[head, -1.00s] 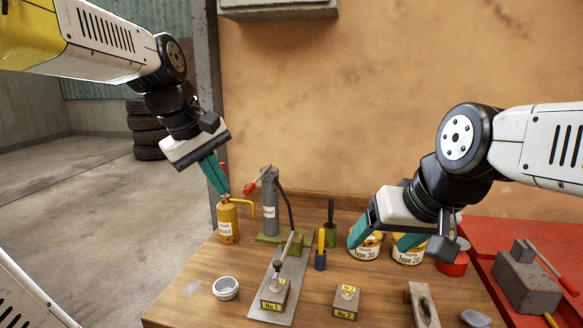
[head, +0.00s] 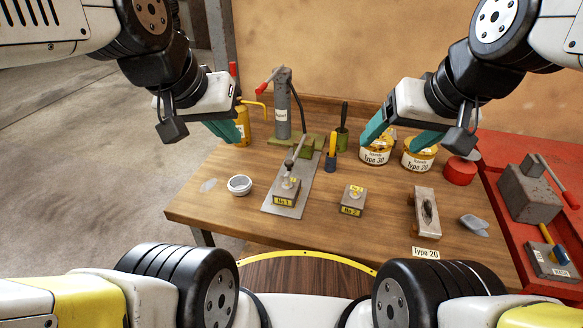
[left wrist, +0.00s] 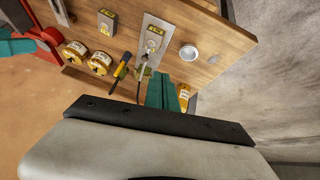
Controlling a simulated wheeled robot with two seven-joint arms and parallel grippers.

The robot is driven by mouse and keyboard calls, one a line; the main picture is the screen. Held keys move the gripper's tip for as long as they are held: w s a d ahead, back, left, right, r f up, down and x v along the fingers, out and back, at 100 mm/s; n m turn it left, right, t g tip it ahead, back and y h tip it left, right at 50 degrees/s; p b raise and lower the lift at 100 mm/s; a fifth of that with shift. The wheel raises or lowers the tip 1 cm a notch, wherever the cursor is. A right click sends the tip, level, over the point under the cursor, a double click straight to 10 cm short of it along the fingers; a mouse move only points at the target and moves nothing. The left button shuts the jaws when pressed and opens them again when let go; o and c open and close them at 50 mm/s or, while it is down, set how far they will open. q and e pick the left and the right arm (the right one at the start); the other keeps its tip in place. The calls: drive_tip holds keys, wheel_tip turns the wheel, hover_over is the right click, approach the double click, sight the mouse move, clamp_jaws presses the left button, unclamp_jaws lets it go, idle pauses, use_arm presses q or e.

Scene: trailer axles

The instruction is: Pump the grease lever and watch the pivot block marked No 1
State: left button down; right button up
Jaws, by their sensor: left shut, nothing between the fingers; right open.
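The grey grease pump (head: 282,112) stands upright on a green base at the back of the bench. Its lever has a red grip (head: 263,87) at the upper left. The pivot block marked No 1 (head: 286,194) sits on a grey metal plate in front of the pump, with a rod rising behind it. It also shows in the left wrist view (left wrist: 152,45). My left gripper (head: 226,131) is shut and empty, left of the pump, partly covering a yellow oil can (head: 243,122). My right gripper (head: 398,142) is open and empty by the Type 30 and Type 20 tins.
A block marked No 2 (head: 352,200) stands right of No 1. A white cup (head: 239,185) is at the left. The Type 30 tin (head: 374,153) and Type 20 tin (head: 419,156) stand at the back. A red tray (head: 500,215) holds a grey block. The front bench is mostly clear.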

use_arm(q)
drive_tip(key=shift+w+r, duration=0.1)
drive_tip(key=w+r+n+g, duration=0.2)
drive_tip(key=w+r+n, duration=0.3)
drive_tip(key=w, duration=0.3)
drive_tip(key=w+a+r+n+g, duration=0.1)
drive_tip(key=w+r+n, duration=0.3)
drive_tip(key=w, duration=0.5)
drive_tip(key=w+a+r+n+g, duration=0.1)
drive_tip(key=w+r+n+g, duration=0.2)
drive_tip(key=w+r+n, duration=0.2)
drive_tip(key=shift+w+r+n+g, duration=0.35)
drive_tip(key=shift+w+n, duration=0.85)
drive_tip(key=shift+w, duration=0.85)
drive_tip(key=d+f, duration=0.1)
drive_tip(key=f, duration=0.8)
drive_tip(key=d+f, duration=0.1)
drive_tip(key=f, duration=0.3)
drive_tip(key=shift+s+d+f, duration=0.3)
drive_tip(key=shift+f, duration=0.1)
